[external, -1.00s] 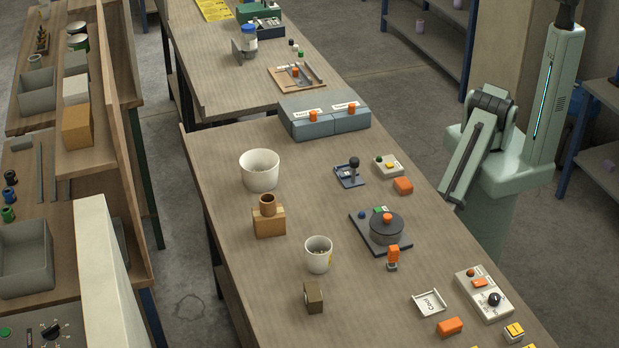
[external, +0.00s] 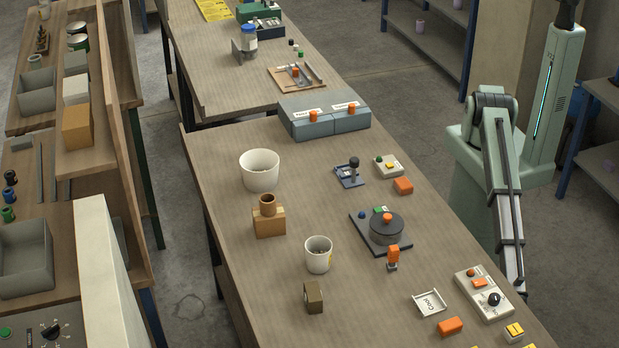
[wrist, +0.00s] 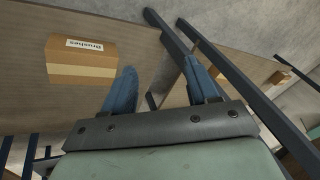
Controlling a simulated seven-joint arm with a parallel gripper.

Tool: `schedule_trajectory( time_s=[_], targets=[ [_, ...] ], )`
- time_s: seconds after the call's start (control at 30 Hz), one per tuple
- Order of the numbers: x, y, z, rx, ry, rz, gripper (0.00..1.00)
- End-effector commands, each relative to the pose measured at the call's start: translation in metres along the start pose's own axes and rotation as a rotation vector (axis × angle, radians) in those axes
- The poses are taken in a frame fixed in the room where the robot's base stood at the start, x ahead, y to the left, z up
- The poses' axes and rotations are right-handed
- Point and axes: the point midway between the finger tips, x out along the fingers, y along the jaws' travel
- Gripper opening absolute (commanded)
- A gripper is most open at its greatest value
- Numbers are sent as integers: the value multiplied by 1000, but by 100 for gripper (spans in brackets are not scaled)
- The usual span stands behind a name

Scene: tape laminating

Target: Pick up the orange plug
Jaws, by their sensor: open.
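Several orange pieces lie on the near table in the external view, and I cannot tell for certain which is the plug. An upright orange piece with a grey lower end (external: 393,254) stands in front of the round grey pot. An orange block (external: 403,186) lies at the table's right side, and another orange block (external: 450,326) lies near the white tray. My gripper (wrist: 160,75) is open and empty in the wrist view, its two blue fingers apart. It is hidden in the external view, where my arm hangs beyond the table's right edge. No orange piece shows in the wrist view.
In the wrist view, a cardboard box labelled Brushes (wrist: 82,70) sits on a wooden surface left of the fingers. Dark metal bars cross beyond them. The external view shows a round grey pot (external: 386,231), a white tray (external: 429,303) and a control box (external: 484,294) on the table.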

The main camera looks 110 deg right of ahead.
Motion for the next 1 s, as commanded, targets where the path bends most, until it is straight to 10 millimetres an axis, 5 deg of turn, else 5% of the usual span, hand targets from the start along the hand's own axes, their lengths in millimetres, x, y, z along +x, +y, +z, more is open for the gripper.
schedule_trajectory(
  time_s=[0.03, 0.3, 0.5, 0.6, 0.73, 0.87, 1.0],
  targets=[
    [-12, -36, -10, -19, 60, -27, 58],
    [-100, -212, -40, -78, 351, -225, 58],
    [-186, -293, -49, -108, 484, -335, 58],
    [-229, -303, -60, -116, 529, -333, 58],
    [-282, -282, -82, -113, 566, -265, 58],
    [-333, -231, -112, -102, 581, -139, 58],
    [-381, -154, -145, -102, 555, 20, 58]
  ],
)
